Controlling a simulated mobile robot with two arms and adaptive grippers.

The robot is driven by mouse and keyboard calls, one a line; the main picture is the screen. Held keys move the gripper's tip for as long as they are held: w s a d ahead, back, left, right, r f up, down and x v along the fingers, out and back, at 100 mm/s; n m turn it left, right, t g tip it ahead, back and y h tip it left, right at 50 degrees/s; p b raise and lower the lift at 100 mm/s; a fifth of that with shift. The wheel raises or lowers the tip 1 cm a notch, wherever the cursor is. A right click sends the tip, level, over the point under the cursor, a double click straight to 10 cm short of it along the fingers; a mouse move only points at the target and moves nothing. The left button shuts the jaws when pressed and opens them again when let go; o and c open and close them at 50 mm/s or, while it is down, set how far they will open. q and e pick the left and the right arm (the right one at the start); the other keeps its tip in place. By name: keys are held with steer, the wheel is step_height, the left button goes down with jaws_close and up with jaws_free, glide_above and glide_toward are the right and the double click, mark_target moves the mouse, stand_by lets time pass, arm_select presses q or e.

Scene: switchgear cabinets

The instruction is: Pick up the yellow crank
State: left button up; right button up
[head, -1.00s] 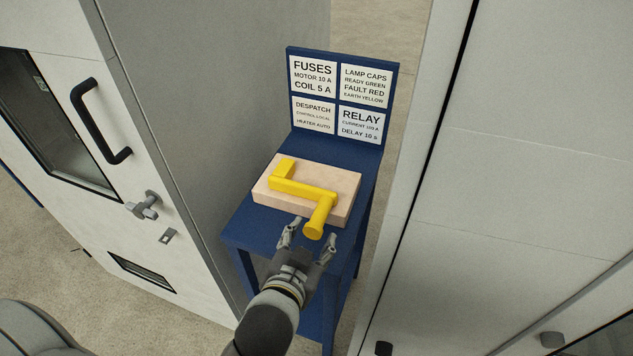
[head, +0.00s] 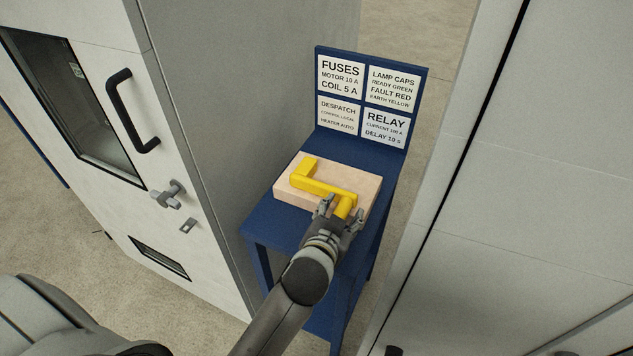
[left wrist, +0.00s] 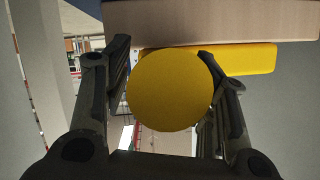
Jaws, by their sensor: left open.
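The yellow crank (head: 324,188) lies on a pale wooden block (head: 285,190) on a small blue table. Its near handle end points toward me. My left gripper (head: 341,207) is open, with its fingers on either side of that handle end. In the left wrist view the round yellow end of the crank (left wrist: 172,90) sits between the two open fingers (left wrist: 165,80); the left finger shows a gap to it, and the right finger is close to it, contact unclear. My right gripper is not in view.
The blue table (head: 262,226) has a back panel with white label plates (head: 340,77). A cabinet door with a black handle (head: 132,110) stands on the left. A pale cabinet (head: 520,180) stands close on the right, leaving a narrow gap.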

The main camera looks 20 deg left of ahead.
arm_select(q)
steer(key=shift+w+f, duration=0.1)
steer(key=shift+w, duration=0.1)
jaws_close()
stand_by(0.4)
steer(key=shift+r, duration=0.25)
